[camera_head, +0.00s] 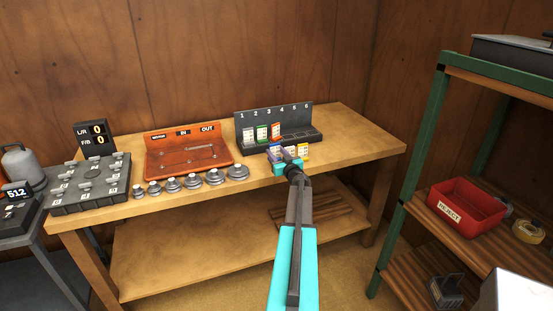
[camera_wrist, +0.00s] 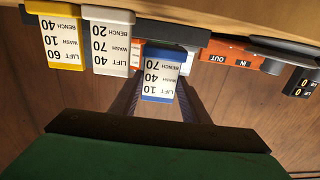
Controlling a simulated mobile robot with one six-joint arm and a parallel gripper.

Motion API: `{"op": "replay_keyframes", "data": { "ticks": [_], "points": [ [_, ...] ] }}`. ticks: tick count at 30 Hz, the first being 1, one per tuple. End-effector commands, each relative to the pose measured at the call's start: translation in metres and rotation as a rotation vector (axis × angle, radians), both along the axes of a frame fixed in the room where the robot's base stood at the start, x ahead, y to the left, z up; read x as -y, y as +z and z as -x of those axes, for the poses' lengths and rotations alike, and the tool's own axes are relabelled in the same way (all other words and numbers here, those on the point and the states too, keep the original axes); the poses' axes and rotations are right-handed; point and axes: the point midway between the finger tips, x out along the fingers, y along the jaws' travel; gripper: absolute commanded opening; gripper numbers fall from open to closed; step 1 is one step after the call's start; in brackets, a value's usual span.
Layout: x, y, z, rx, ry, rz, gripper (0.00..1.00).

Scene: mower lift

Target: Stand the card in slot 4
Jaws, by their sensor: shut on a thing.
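The card rack (camera_head: 315,117) is a dark grey stand numbered 1 to 6 at the back of the bench. A white card (camera_head: 248,135), a green card (camera_head: 262,133) and an orange card (camera_head: 276,130) stand at slots 1 to 3. Slots 4 to 6 look empty. My gripper (camera_head: 279,157) is in front of the rack, shut on the blue-edged card (camera_wrist: 162,77). That card reads LIFT 10, WASH 40, BENCH 70 and shows upside down in the wrist view. A white-edged card (camera_wrist: 107,42) and a yellow-edged card (camera_wrist: 55,37) are beside it.
An orange board (camera_head: 190,152) marked IN and OUT lies left of the rack. Several round weights (camera_head: 190,182) line the bench front. A red REJECT bin (camera_head: 467,207) sits on the green shelf at right. The bench right of the rack is clear.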

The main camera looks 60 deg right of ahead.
Motion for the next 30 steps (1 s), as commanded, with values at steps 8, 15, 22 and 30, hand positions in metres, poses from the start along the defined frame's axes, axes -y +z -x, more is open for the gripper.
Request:
{"op": "replay_keyframes", "data": {
  "ticks": [8, 15, 22, 30],
  "points": [
    [0.005, -0.022, -0.005, 0.0, 0.0, -0.001, 0.19],
    [0.005, -0.031, -0.004, 0.0, -0.001, 0.001, 0.19],
    [0.005, -0.032, -0.004, 0.001, -0.001, 0.001, 0.19],
    [0.005, -0.036, -0.004, 0.0, -0.001, 0.0, 0.47]
  ]
}}
